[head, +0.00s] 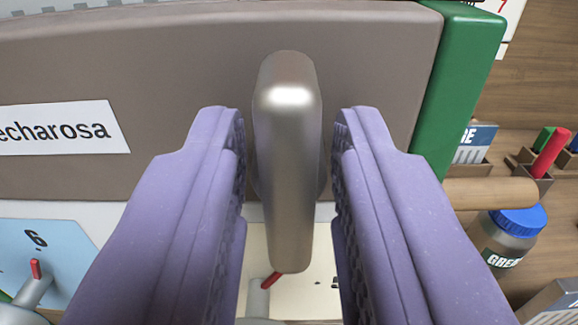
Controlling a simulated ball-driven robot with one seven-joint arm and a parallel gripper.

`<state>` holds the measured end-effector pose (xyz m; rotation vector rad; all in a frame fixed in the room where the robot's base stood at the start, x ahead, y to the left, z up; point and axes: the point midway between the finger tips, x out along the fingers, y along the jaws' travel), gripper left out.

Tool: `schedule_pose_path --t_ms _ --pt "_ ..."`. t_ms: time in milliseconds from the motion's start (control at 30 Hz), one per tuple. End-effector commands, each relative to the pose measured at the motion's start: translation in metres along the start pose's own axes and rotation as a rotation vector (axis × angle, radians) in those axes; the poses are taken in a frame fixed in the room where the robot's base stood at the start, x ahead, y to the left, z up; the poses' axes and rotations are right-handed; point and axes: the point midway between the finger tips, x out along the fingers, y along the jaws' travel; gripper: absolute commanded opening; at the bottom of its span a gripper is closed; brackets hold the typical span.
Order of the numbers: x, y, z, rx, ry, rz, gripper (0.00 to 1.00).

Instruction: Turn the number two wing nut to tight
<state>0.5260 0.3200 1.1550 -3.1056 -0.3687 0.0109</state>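A metal wing nut (287,170) with one long rounded wing stands upright in the middle of the head view, in front of a grey-brown panel (200,60). I see no number on it, so I cannot tell if it is number two. My gripper (289,135) has its two purple fingers on either side of the wing nut. A narrow gap shows on each side, so the fingers are open around it and not clamped. The nut's base and the panel behind it are partly hidden by the wing and fingers.
A label reading "echarosa" (60,130) is on the panel at left. Below are a blue card marked 6 (60,245) with a red-tipped lever (35,280) and a cream card (310,255) with a red tip. A green end piece (455,90), wooden bar (490,192) and blue-lidded jar (512,240) are at right.

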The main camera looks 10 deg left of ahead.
Motion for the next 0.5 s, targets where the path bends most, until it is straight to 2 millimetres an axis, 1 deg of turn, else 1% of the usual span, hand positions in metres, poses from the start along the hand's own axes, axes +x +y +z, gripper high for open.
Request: schedule_pose_path --t_ms 33,67,367,467,500 --pt "0.0 0.0 0.0 0.0 0.0 0.0 0.41" --pt "0.0 0.0 0.0 0.0 0.001 0.0 0.48" --pt "-0.001 0.0 -0.002 0.0 0.004 0.0 0.48" --pt "-0.011 -0.001 -0.003 0.001 0.003 -0.001 0.48" --pt "-0.018 0.0 -0.004 0.0 0.003 -0.001 0.48"
